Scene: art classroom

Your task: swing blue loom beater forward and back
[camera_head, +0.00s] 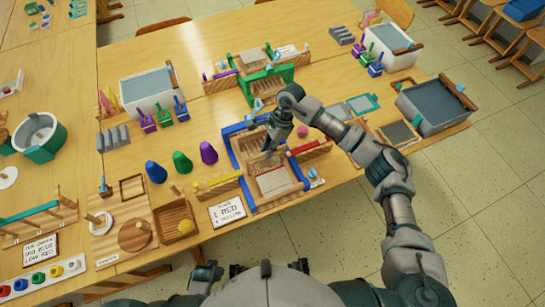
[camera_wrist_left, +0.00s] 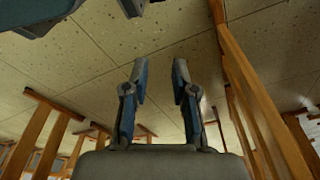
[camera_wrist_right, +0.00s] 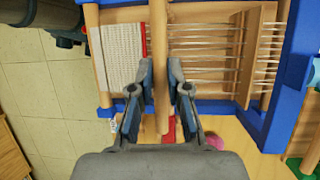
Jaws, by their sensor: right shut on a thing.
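The blue loom (camera_head: 250,206) stands on the table in front of me and also shows in the right wrist view (camera_wrist_right: 210,110). Its beater, a wooden bar (camera_wrist_right: 160,40), stands between pale woven cloth (camera_wrist_right: 120,60) and bare warp threads (camera_wrist_right: 205,50). My right gripper (camera_head: 268,148) reaches over the loom from the right. In the right wrist view its fingers (camera_wrist_right: 161,75) are shut on the beater bar, one on each side. In the left wrist view my left gripper (camera_wrist_left: 160,72) has its fingers apart and empty, with floor behind.
A green loom (camera_head: 265,80) stands behind the blue one. Yellow (camera_head: 218,186) and red (camera_head: 310,147) shuttles lie beside it. Blue, green and purple cones (camera_head: 182,162) stand to the left. A card (camera_head: 227,211) lies near the front edge. A grey tub (camera_head: 430,108) stands at right.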

